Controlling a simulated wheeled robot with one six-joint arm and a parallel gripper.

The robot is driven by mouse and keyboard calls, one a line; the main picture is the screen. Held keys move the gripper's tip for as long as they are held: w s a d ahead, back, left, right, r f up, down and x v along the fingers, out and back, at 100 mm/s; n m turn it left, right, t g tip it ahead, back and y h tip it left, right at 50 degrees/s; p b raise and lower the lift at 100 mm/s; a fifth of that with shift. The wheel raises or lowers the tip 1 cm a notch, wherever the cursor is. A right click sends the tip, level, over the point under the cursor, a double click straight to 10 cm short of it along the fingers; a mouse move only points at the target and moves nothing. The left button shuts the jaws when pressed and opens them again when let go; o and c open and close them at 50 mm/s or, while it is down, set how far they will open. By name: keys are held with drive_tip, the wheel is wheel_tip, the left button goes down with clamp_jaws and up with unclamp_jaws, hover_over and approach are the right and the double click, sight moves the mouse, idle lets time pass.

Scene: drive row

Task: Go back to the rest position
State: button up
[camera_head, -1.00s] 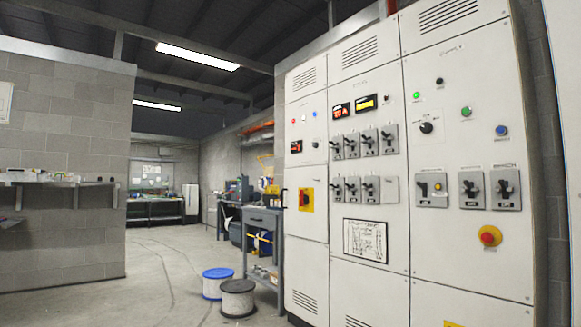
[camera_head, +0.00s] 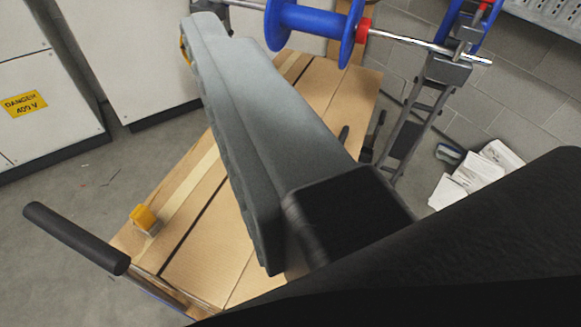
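My gripper does not show in this view, so its opening and anything in it are hidden. A large dark, smooth shape fills the lower right corner, close to the camera. A long grey body with a black end lies across the middle and covers part of the boxes; I cannot tell whether these two are parts of my own arm. The camera looks down at a tilt.
Flat cardboard boxes (camera_head: 190,243) with tape lie below, a yellow tape dispenser (camera_head: 145,219) on them. A black handle bar (camera_head: 76,238) is at left. A blue spool (camera_head: 310,27) hangs on a rod at top. White cabinets (camera_head: 130,55) stand upper left; papers (camera_head: 470,177) lie right.

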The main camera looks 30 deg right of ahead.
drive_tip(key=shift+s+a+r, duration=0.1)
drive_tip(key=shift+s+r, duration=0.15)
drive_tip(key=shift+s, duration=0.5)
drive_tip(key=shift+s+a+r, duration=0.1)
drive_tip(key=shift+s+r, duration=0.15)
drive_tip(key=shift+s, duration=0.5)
